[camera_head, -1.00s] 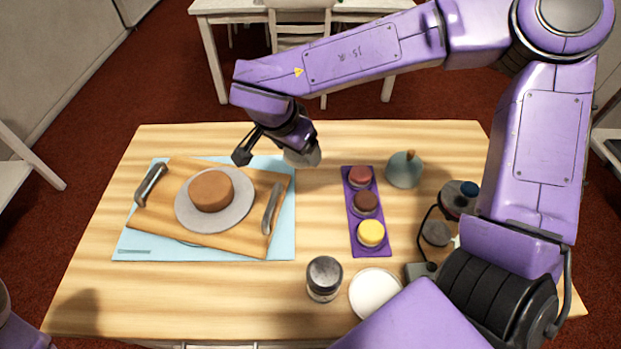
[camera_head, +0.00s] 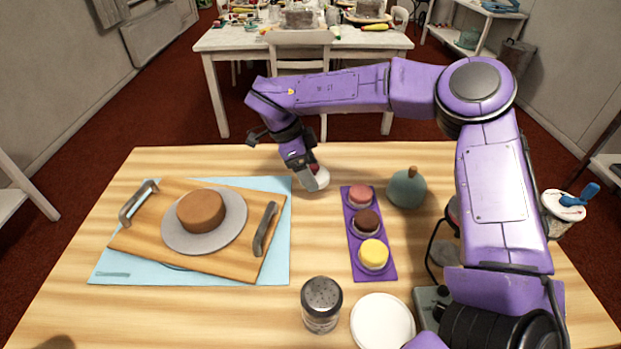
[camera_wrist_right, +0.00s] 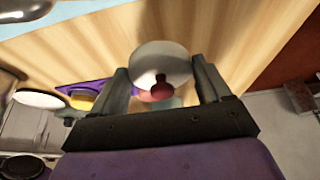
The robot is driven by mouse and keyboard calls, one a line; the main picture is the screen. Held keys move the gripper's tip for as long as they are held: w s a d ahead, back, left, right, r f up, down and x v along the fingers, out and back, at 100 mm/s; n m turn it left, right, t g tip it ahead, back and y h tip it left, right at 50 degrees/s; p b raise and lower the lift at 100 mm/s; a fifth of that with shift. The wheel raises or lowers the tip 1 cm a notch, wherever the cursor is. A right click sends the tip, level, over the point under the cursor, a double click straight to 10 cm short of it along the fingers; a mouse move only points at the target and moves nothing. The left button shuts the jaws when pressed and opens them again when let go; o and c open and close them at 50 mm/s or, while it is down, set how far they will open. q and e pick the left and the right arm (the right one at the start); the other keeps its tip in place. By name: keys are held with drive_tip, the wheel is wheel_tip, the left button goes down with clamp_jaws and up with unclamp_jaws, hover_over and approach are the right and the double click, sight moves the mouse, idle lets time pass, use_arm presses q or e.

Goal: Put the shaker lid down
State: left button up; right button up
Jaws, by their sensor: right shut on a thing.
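I cannot tell whether the lid touches the table. The shaker (camera_head: 321,308), grey with a speckled top, stands upright at the front middle of the table. My left gripper is out of view.
A purple tray (camera_head: 375,273) with three small cakes lies right of the gripper, beside a teal domed thing (camera_head: 407,189). A wooden board (camera_head: 146,235) with a cake on a plate rests on a blue mat (camera_head: 110,270) at left. A white dish (camera_head: 382,322) is in front.

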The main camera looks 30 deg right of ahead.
drive_tip(key=shift+w+d+f, duration=0.15)
drive_tip(key=shift+d+f, duration=0.05)
drive_tip(key=shift+f, duration=0.1)
drive_tip(key=f, duration=0.3)
drive_tip(key=shift+w+d+f, duration=0.2)
drive_tip(key=shift+w+f, duration=0.1)
drive_tip(key=shift+f, duration=0.1)
drive_tip(key=shift+s, duration=0.1)
drive_tip(key=o, duration=1)
drive_tip(key=shift+f, duration=0.1)
drive_tip(key=shift+c, duration=0.2)
drive_tip(key=v, duration=1.2)
drive_tip(key=shift+r+p, duration=0.2)
drive_tip(key=shift+p, duration=0.2)
